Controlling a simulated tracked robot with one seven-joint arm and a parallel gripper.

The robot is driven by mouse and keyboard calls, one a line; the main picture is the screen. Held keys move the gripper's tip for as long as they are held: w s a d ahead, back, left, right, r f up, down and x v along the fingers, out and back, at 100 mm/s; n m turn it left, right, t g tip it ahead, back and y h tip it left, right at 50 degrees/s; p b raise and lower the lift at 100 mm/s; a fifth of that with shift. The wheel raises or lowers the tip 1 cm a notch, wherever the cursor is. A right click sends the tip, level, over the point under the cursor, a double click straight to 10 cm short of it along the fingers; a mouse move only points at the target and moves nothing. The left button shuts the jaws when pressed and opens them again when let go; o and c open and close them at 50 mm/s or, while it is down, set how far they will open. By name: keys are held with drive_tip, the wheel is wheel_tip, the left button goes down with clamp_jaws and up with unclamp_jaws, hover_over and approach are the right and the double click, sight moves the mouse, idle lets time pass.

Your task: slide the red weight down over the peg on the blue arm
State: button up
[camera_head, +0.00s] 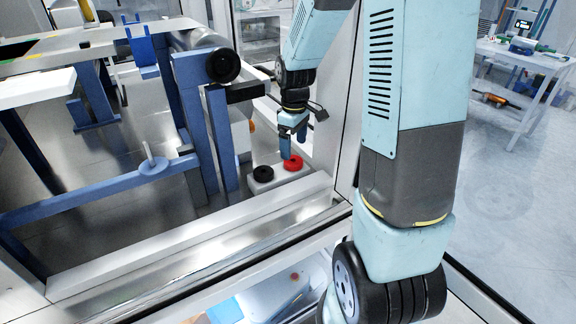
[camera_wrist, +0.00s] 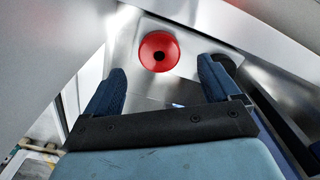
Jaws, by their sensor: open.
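The red weight (camera_head: 293,163), a ring with a dark centre hole, sits on a pale block (camera_head: 275,180) beside a black weight (camera_head: 263,173). In the wrist view the red weight (camera_wrist: 146,47) lies beyond my fingertips, roughly between their lines. My gripper (camera_head: 290,148) is open and empty, pointing down just above or beside the red weight; it also shows in the wrist view (camera_wrist: 161,80). The exact gap to the weight is hard to tell. The blue arm (camera_head: 95,195) runs low at left; its upright peg (camera_head: 148,151) rises from a pale disc and looks bare.
A blue frame upright (camera_head: 190,110) with a dark roller end (camera_head: 223,65) stands between the peg and my gripper. A pale frame rail (camera_head: 200,230) crosses in front. A door post (camera_head: 335,100) is close on the right. A white workbench (camera_head: 520,60) stands far right.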

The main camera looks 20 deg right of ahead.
sight(294, 157)
drive_tip(key=shift+f, duration=2.75)
drive_tip(key=shift+c, duration=0.2)
drive_tip(key=shift+s, duration=0.1)
drive_tip(key=c, duration=1.3)
drive_tip(key=shift+c, duration=0.7)
drive_tip(key=shift+r, duration=0.15)
